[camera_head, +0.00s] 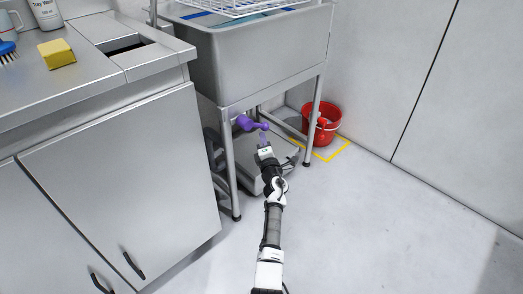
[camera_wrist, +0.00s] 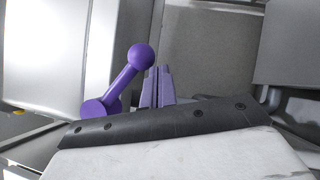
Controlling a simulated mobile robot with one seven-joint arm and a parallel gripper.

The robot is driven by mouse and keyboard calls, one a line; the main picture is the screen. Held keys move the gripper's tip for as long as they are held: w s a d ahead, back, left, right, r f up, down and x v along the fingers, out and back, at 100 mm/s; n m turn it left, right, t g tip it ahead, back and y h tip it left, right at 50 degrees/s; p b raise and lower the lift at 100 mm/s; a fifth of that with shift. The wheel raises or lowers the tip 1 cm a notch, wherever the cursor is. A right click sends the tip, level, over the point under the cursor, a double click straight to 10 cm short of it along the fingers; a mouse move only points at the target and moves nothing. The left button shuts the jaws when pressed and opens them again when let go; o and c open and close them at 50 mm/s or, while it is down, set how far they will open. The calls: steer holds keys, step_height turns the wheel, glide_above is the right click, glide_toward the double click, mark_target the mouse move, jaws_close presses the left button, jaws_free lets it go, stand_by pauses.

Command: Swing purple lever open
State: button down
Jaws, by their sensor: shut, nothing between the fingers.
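The purple lever (camera_head: 247,123) sits under the steel sink, between its legs, with a round knob at its right end. In the wrist view the lever (camera_wrist: 122,83) slants up to the right from a wide hub to a ball knob. My gripper (camera_head: 263,138) reaches in low, just below and to the right of the knob. In the wrist view my fingers (camera_wrist: 157,73) are together and empty, just right of the lever's arm and knob. I cannot tell whether they touch it.
The steel sink (camera_head: 265,60) stands above on a leg frame; its front left leg (camera_head: 230,165) is near my arm. A red bucket (camera_head: 322,125) stands right, by yellow floor tape (camera_head: 330,157). A steel cabinet (camera_head: 125,185) is at left. The floor at right is clear.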

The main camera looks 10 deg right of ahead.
steer(key=shift+n+t+y, duration=0.3)
steer(key=shift+n+y, duration=0.1)
steer(key=shift+n, duration=0.4)
steer(key=shift+w+d+r+b, duration=0.45)
steer(key=shift+d+r+b, duration=0.2)
steer(key=shift+r, duration=0.15)
steer(key=shift+w+d+r+b, duration=0.4)
steer(key=shift+d+r+b, duration=0.15)
steer(key=shift+r, duration=0.25)
